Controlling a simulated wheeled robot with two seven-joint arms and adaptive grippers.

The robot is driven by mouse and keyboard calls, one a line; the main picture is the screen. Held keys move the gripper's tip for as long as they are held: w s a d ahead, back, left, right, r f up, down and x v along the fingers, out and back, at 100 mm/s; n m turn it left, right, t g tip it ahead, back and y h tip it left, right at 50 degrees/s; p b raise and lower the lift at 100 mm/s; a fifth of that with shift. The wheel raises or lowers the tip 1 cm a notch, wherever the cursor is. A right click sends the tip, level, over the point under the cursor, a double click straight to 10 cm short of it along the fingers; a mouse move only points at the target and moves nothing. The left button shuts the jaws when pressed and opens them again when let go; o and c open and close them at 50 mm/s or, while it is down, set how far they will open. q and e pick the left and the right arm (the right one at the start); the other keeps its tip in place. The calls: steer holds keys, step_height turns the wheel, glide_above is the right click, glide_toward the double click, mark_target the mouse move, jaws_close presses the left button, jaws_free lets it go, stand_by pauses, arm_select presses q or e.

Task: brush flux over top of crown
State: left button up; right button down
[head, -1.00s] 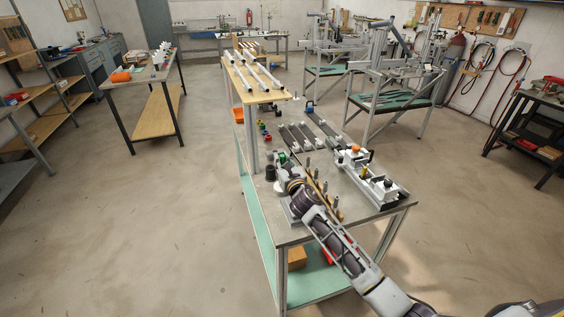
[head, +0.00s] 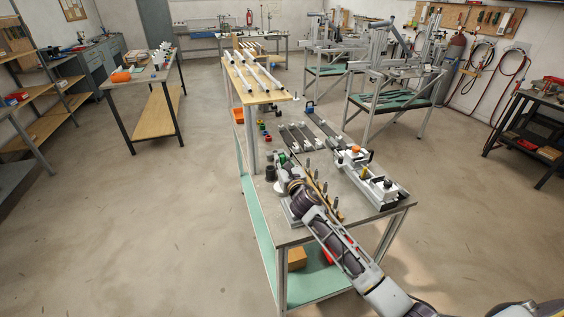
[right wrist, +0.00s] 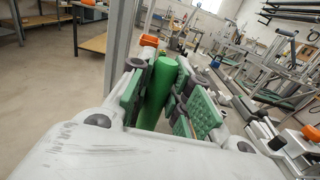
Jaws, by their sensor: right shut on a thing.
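My right gripper (right wrist: 160,95) is shut on a green cylinder (right wrist: 158,88), which stands between its green pads in the right wrist view. Whether this is the flux brush's handle is not clear, as its lower end is hidden. In the head view, the right gripper (head: 284,172) is over the near left part of the bench (head: 284,234), with a bit of green (head: 283,156) showing at its tip. A grey and white fixture (head: 378,186) stands on the bench to the right. I cannot make out the crown for certain. My left gripper is out of view.
A black cup (head: 270,173) stands just left of the right gripper. A wooden rack (head: 322,187) with upright grey pegs is close on its right. Several dark rails (head: 297,138) lie farther back. A raised shelf with white tubes (head: 252,73) stands at the far left.

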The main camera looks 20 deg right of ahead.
arm_select(q)
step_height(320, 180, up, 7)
steer(key=p, duration=0.6)
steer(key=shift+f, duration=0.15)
arm_select(e)
steer(key=shift+r, duration=3.4)
steer(key=shift+f, duration=0.15)
